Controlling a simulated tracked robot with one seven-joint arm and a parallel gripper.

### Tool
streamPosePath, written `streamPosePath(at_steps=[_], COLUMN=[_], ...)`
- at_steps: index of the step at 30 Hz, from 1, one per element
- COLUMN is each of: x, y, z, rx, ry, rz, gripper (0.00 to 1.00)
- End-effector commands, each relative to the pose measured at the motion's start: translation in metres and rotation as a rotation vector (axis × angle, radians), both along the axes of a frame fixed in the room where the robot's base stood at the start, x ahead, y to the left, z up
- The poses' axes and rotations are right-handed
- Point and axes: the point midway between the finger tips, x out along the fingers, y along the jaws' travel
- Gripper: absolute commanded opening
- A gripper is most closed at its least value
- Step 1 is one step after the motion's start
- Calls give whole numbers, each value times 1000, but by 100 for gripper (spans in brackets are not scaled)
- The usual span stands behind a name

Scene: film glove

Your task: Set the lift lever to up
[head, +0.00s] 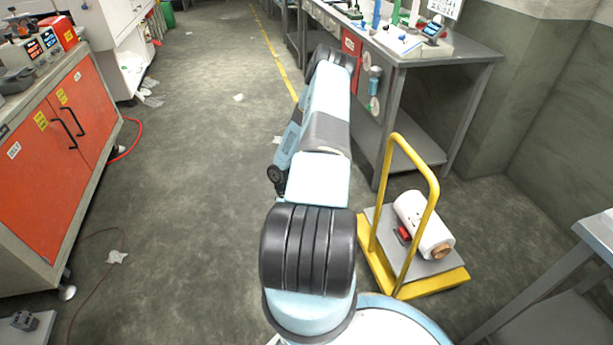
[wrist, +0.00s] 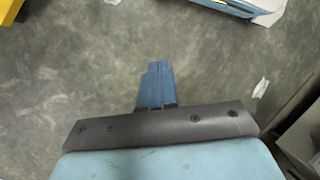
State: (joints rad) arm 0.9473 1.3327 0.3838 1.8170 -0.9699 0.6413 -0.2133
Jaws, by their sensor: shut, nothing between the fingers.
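I cannot make out the lift lever for certain in either view. Small blue and green upright parts (head: 377,13) stand on the grey workbench (head: 455,55) at the top right of the head view; I cannot tell whether one of them is the lever. My gripper (wrist: 156,68) shows in the wrist view with its blue fingers shut together and empty, above bare grey floor. Nothing touches the fingers.
A yellow-handled trolley (head: 455,279) carrying a white roll (head: 423,224) stands right of my arm. An orange-doored cabinet (head: 40,185) stands at left, with a red hose (head: 131,142) beside it. A grey table (head: 560,315) is at lower right. The middle floor is mostly clear.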

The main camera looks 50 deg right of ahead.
Motion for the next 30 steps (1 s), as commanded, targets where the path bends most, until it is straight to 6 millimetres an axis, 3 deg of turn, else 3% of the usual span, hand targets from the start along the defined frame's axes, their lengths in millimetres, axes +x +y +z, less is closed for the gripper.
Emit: streamPosePath(at_steps=[11, 21, 25, 30], x=[29, 25, 21, 19], y=[-87, -176, -196, -205], z=[85, 174, 196, 204], rx=[41, 37, 33, 31], ry=[-270, -495, -544, -567], rz=[-411, -718, -782, -809], gripper=[0, 0, 0, 0])
